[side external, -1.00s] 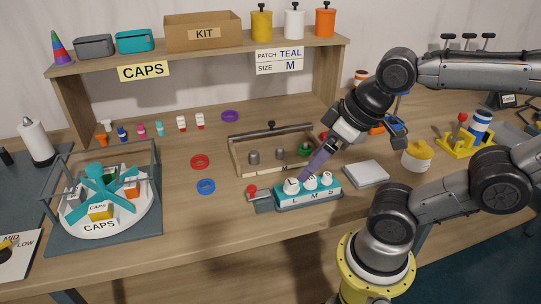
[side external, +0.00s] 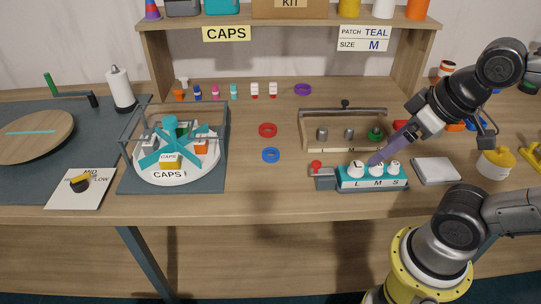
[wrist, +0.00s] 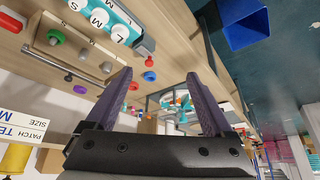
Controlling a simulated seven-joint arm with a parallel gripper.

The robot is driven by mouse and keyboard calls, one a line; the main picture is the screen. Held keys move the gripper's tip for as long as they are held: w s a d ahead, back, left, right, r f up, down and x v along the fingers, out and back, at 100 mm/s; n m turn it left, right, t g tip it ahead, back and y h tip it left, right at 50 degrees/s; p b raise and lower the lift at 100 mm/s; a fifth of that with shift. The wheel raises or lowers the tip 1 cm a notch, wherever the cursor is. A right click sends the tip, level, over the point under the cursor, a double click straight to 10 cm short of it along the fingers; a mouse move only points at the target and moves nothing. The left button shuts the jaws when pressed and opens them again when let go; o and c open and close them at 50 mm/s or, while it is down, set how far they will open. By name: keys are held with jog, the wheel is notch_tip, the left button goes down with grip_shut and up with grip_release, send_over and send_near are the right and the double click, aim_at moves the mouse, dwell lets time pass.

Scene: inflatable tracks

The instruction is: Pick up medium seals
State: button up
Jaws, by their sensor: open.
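A teal block (side external: 372,184) lettered L, M and S carries three white round-topped pieces on the right half of the bench. The middle white piece (side external: 376,169) stands behind the letter M; it also shows lettered M in the wrist view (wrist: 98,17). I cannot tell which items are the seals.
A wooden rack (side external: 303,133) with a rail and small knobs stands just behind the block. A red ring (side external: 268,130) and blue ring (side external: 271,155) lie to the left. A pale slab (side external: 436,171) lies right. The caps carousel (side external: 172,175) stands further left.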

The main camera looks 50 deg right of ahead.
jog(key=shift+o, duration=0.7)
